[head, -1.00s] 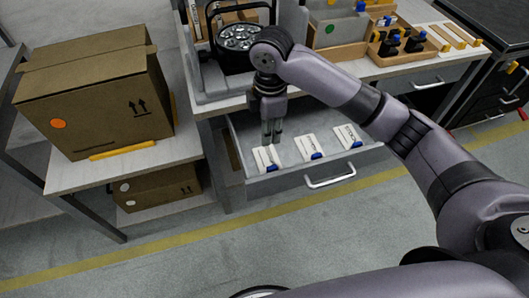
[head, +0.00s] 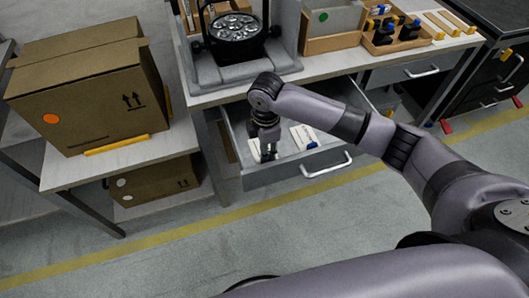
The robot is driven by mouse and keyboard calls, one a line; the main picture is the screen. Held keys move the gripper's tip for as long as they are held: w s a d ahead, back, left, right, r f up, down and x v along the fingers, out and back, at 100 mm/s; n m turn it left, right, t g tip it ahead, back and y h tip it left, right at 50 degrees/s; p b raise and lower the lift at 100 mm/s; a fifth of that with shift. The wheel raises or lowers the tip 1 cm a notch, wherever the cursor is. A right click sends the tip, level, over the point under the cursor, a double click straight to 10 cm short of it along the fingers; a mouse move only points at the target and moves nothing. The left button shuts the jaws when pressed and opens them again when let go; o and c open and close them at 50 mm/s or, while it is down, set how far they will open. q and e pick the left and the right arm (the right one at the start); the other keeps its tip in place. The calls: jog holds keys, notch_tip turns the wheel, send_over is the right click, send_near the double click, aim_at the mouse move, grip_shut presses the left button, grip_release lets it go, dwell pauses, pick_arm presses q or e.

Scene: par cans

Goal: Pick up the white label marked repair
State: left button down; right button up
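Inside the open drawer (head: 285,172) lie white labels with blue clips. One white label (head: 254,149) is at the left, partly covered by my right gripper (head: 268,157). A second white label (head: 301,137) lies to its right, in full or nearly full view. The print is too small to tell which one is marked repair. A third label is hidden behind my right arm. My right gripper points down at the left label, low in the drawer; whether its fingers touch or hold the label cannot be told. My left gripper is out of view.
The drawer's front has a white handle (head: 326,165). Above it, the workbench carries a black lamp (head: 235,27) on a grey stand and a wooden tray (head: 397,40) of small parts. A cardboard box (head: 85,85) stands on a shelf at the left.

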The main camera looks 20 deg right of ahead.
notch_tip(320, 180, down, 4)
jog(key=shift+s+d+r, duration=0.1)
jog(key=shift+r, duration=0.05)
jog(key=shift+c, duration=0.5)
grip_shut()
jog(key=shift+r, duration=0.1)
